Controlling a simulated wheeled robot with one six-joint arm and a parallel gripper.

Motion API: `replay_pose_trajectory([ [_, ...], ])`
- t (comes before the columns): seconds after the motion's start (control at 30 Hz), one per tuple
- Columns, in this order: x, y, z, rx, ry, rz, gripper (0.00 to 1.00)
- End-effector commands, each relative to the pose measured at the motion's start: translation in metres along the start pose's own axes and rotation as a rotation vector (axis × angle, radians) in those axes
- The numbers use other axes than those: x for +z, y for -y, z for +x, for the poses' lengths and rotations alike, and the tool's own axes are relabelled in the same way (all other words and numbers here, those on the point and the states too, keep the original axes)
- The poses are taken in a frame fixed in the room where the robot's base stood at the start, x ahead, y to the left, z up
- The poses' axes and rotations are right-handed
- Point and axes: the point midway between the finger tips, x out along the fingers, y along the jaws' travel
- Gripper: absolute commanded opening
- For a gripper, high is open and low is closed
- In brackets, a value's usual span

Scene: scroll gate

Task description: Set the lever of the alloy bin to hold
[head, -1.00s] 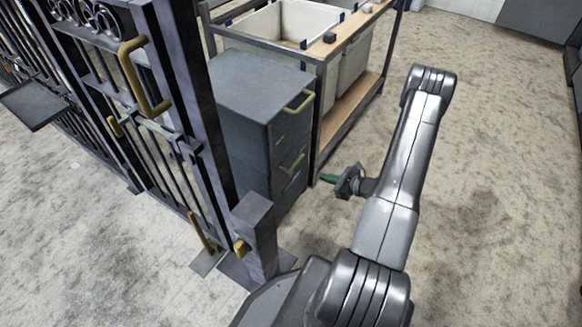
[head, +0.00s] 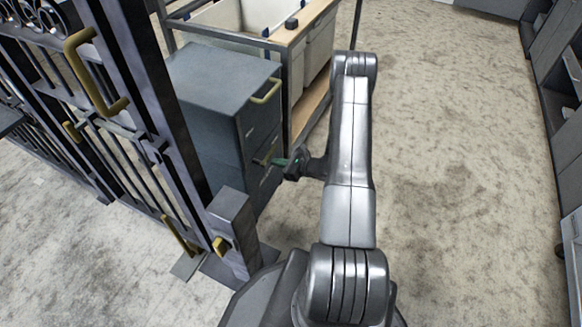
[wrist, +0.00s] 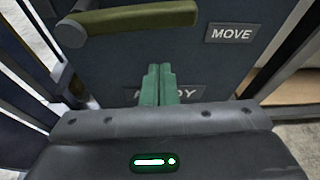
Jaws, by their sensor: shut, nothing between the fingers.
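My gripper (head: 284,162) is shut and empty, its green fingers in front of the grey cabinet (head: 205,85). A second label (wrist: 231,33) reads "MOVE" at the upper right. A brass handle or lever (wrist: 135,19) crosses the panel at the upper left, above the fingertips.
A dark metal gate (head: 125,100) with brass handles stands at the left, its post (head: 233,225) near my base. A rack with white bins (head: 230,14) and a wooden edge is behind the cabinet. Dark shelving (head: 560,110) lines the right. The floor between is clear.

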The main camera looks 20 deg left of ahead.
Motion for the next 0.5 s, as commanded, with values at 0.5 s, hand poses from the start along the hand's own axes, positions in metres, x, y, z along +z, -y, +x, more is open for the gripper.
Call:
replay_pose_trajectory([
  [0.5, 0.037, 0.001, -0.017, -0.002, -0.001, 0.000, 0.00],
])
